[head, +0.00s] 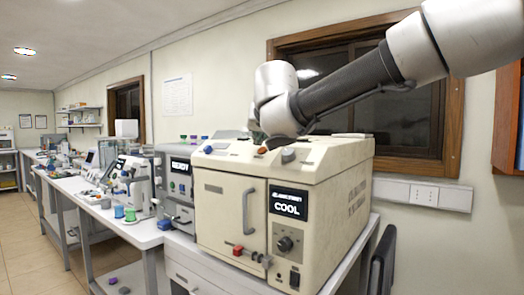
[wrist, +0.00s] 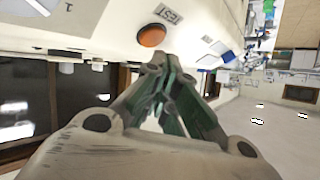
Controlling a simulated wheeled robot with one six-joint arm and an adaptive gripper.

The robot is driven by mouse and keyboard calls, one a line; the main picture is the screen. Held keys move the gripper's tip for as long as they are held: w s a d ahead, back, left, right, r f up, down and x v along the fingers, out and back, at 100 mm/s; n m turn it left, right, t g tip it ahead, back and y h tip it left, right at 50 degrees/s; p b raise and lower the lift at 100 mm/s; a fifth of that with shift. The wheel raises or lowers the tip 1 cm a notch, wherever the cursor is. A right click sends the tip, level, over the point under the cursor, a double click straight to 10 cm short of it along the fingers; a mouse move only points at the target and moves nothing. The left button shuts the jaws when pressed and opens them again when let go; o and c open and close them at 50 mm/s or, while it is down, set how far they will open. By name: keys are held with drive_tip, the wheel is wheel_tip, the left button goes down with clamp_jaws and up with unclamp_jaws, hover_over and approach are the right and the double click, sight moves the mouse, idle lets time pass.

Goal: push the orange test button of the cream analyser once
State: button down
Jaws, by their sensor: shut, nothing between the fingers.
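The cream analyser (head: 218,205) stands on the bench in the head view, its dark display (head: 288,204) reading COOL. The orange test button (head: 262,150) is on its top panel, and it also shows in the wrist view (wrist: 151,36) beside a TEST label (wrist: 168,15). My gripper (wrist: 158,62) is shut and empty. In the wrist view its fingertips appear just below the button in the picture, with a small gap between them. In the head view my wrist hides most of the gripper. I cannot tell how high the tips are above the panel.
A blue button (head: 208,149) lies left of the orange one on the panel. A grey machine marked READY (head: 177,175) stands left of the analyser. A window (head: 400,130) is behind it. A long bench with bottles and devices runs away to the left.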

drive_tip(key=shift+w+d+f, duration=0.15)
drive_tip(key=shift+w+f, duration=0.05)
drive_tip(key=shift+f, duration=0.15)
drive_tip(key=shift+w+d+f, duration=0.15)
drive_tip(key=shift+f, duration=0.2)
idle(0.7)
drive_tip(key=shift+r, duration=0.1)
drive_tip(key=shift+s+a+r, duration=0.3)
drive_tip(key=shift+s+r, duration=0.05)
drive_tip(key=shift+r, duration=0.25)
drive_tip(key=shift+r, duration=0.1)
drive_tip(key=r, duration=0.1)
drive_tip(key=s+a+r, duration=0.1)
drive_tip(key=s+r, duration=0.1)
drive_tip(key=r, duration=0.1)
drive_tip(key=shift+s+a, duration=0.15)
drive_tip(key=shift+a, duration=0.25)
idle(0.7)
